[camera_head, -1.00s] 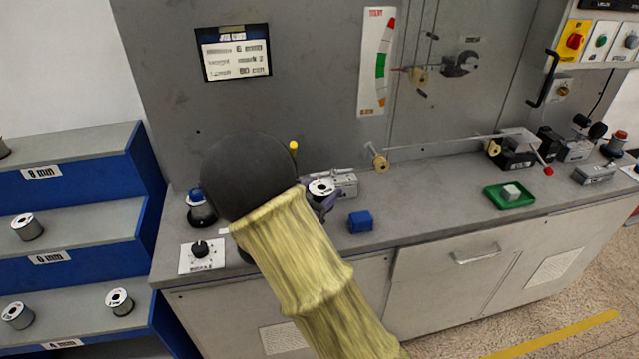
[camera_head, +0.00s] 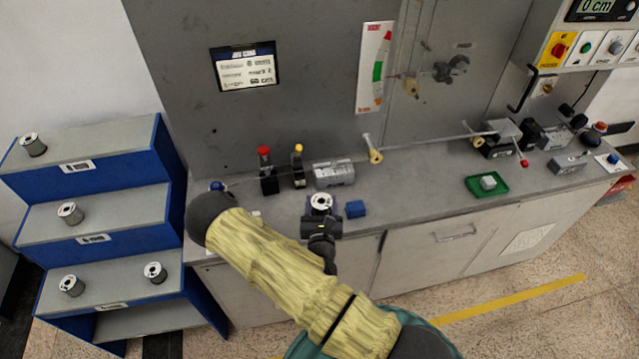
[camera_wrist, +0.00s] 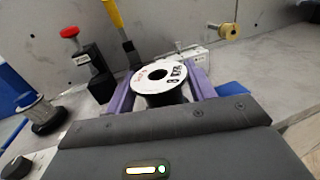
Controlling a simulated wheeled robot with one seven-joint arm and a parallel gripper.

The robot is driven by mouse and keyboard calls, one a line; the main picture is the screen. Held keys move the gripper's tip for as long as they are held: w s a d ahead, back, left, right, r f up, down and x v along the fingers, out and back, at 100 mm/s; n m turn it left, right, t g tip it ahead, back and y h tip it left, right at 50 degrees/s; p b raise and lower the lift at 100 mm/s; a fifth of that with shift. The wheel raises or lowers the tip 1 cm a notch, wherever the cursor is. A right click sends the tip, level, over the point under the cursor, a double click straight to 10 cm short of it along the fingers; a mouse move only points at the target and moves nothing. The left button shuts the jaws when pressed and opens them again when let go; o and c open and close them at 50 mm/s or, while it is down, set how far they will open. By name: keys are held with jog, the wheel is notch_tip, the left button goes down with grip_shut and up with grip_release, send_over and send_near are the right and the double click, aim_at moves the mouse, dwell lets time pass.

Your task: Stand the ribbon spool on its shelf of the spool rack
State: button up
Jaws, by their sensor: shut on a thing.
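The ribbon spool (camera_wrist: 160,76) has a white top flange with dark print that seems to read 8 mm, and a dark centre hole. My gripper (camera_wrist: 161,92) is shut on it, one purple finger at each side. In the head view the spool (camera_head: 321,202) is upright at my gripper (camera_head: 320,215), over the front part of the bench top. I cannot tell whether it touches the bench. The stepped blue and grey spool rack (camera_head: 115,190) stands at the left. Its top shelf (camera_head: 105,140) holds one spool, its middle shelf one, and its lower shelf two. The shelf labels are too blurred to read now.
The grey bench (camera_head: 420,180) runs to the right. A blue block (camera_head: 355,209) sits right beside my gripper. A red-knobbed post (camera_head: 266,170), a yellow-knobbed post (camera_head: 298,165) and a grey box (camera_head: 334,172) stand behind it. A green tray (camera_head: 487,186) lies further right.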

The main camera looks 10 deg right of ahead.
aim_at(330, 211)
jog(key=shift+s+d+f+n+y+p, duration=0.1)
jog(key=shift+s+d+n+y+p, duration=0.15)
jog(key=shift+s+n+y+p, duration=0.45)
jog(key=shift+s+d+r+n+y+p, duration=0.15)
jog(key=shift+s+y+p, duration=0.4)
jog(key=shift+p, duration=0.6)
jog(key=shift+s+d+f+n+y+p, duration=0.15)
jog(key=shift+s+d+n+y+p, duration=0.2)
jog(key=shift+s+y+p, duration=0.4)
jog(key=shift+f, duration=0.2)
jog(key=shift+d, duration=0.15)
